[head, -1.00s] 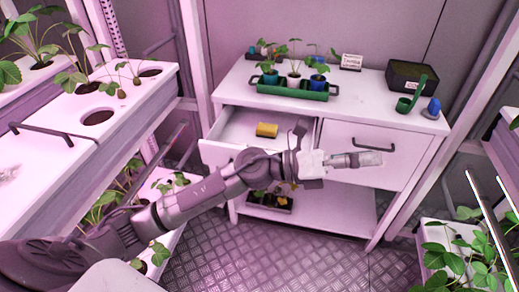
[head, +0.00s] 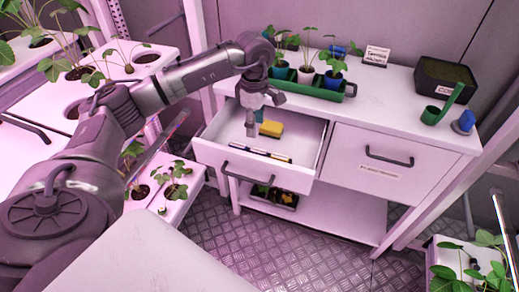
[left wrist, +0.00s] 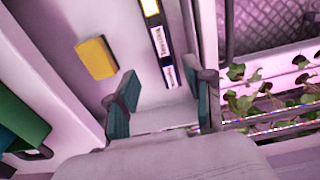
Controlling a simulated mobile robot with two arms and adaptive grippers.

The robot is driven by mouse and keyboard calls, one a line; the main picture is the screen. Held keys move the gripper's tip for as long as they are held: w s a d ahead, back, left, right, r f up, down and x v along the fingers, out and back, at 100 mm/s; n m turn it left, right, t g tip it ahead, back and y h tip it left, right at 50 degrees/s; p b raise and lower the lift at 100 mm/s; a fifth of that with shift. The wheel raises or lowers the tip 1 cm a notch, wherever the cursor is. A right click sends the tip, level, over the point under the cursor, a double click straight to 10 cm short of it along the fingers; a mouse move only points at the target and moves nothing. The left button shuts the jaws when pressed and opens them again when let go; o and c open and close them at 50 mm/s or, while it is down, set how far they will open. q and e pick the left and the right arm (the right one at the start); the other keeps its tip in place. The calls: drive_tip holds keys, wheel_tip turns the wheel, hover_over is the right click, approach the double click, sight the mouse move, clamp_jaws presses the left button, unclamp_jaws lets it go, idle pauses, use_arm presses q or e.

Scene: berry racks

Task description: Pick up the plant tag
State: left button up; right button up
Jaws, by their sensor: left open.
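No plant tag can be named for sure. A long thin item (head: 256,155) with dark, white and orange-yellow parts lies in the open drawer (head: 240,184). In the left wrist view it is a dark strip (left wrist: 159,45) with white and yellow patches, and I cannot tell if it is the tag. A small white card with writing (head: 376,56) stands on the cabinet top. My left gripper (head: 264,112) is open over the drawer, pointing down. In the left wrist view its teal-padded fingers (left wrist: 165,106) are apart with nothing between them. My right gripper is not in view.
A yellow sponge (head: 271,128) lies in the drawer near the gripper. Plant racks stand on both sides.

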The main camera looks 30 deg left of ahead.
sight(257, 150)
use_arm(q)
drive_tip(key=f, duration=0.3)
drive_tip(key=shift+w+f, duration=0.1)
drive_tip(key=shift+w, duration=0.1)
drive_tip(key=shift+s+d+f+p, duration=0.1)
drive_tip(key=shift+f+p, duration=0.1)
drive_tip(key=shift+f, duration=0.25)
drive_tip(key=shift+s+d+f+p, duration=0.1)
drive_tip(key=shift+f+p, duration=0.05)
drive_tip(key=shift+f, duration=0.3)
drive_tip(key=f, duration=0.1)
drive_tip(key=f+p, duration=0.1)
drive_tip(key=f, duration=0.1)
drive_tip(key=shift+s+d+f, duration=0.1)
drive_tip(key=shift+d+f, duration=0.1)
drive_tip(key=shift+f, duration=0.4)
drive_tip(key=shift+c, duration=0.3)
drive_tip(key=c, duration=0.8)
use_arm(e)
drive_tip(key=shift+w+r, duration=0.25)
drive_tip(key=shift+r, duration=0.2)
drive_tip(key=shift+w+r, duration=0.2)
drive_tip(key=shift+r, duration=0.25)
